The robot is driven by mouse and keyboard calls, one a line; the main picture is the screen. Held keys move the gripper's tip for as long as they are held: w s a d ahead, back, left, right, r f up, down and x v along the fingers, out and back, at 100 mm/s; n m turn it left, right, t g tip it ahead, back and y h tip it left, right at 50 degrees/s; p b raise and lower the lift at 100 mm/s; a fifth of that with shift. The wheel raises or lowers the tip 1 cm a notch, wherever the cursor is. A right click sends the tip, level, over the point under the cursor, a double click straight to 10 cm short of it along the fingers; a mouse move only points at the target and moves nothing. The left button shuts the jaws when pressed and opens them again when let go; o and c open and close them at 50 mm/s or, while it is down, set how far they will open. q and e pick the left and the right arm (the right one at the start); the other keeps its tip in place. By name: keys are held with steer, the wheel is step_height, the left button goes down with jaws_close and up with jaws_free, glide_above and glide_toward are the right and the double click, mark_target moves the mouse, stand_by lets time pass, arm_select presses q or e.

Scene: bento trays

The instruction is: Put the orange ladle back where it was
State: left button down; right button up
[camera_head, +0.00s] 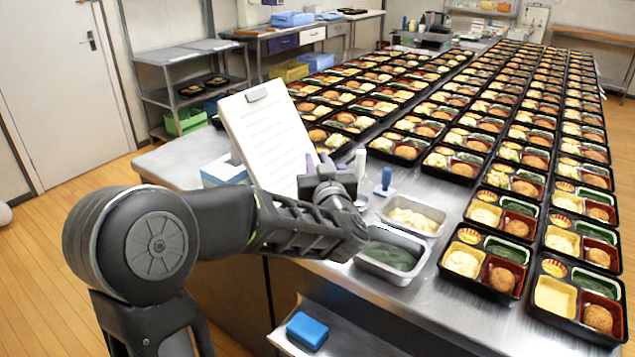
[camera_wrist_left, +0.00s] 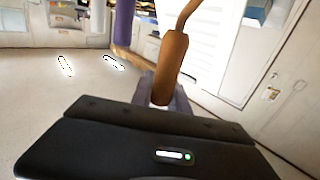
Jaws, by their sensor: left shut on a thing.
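My left gripper (camera_head: 326,165) is raised over the near left end of the steel table, in front of a white clipboard. In the left wrist view, the gripper (camera_wrist_left: 160,95) is shut on the orange-brown handle of the ladle (camera_wrist_left: 168,70). The handle rises from the fingers and bends at its upper end. I cannot make out the ladle in the head view, where the hand and wrist cover that spot. A tray of green food (camera_head: 390,260) and a tray of pale salad (camera_head: 417,229) stand to the right of the hand. My right gripper is out of view.
The clipboard (camera_head: 262,125) stands upright beside a blue and white box (camera_head: 222,171). A blue-handled tool (camera_head: 385,180) stands behind the trays. Rows of filled bento boxes (camera_head: 490,262) cover the table's right and back. A blue sponge (camera_head: 306,331) lies on a low shelf.

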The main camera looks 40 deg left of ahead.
arm_select(q)
steer(key=shift+f, duration=1.85)
steer(key=shift+f, duration=0.1)
steer(key=c, duration=1.3)
jaws_free()
steer(key=shift+b, duration=0.3)
steer(key=v, duration=1.2)
steer(key=shift+b, duration=0.3)
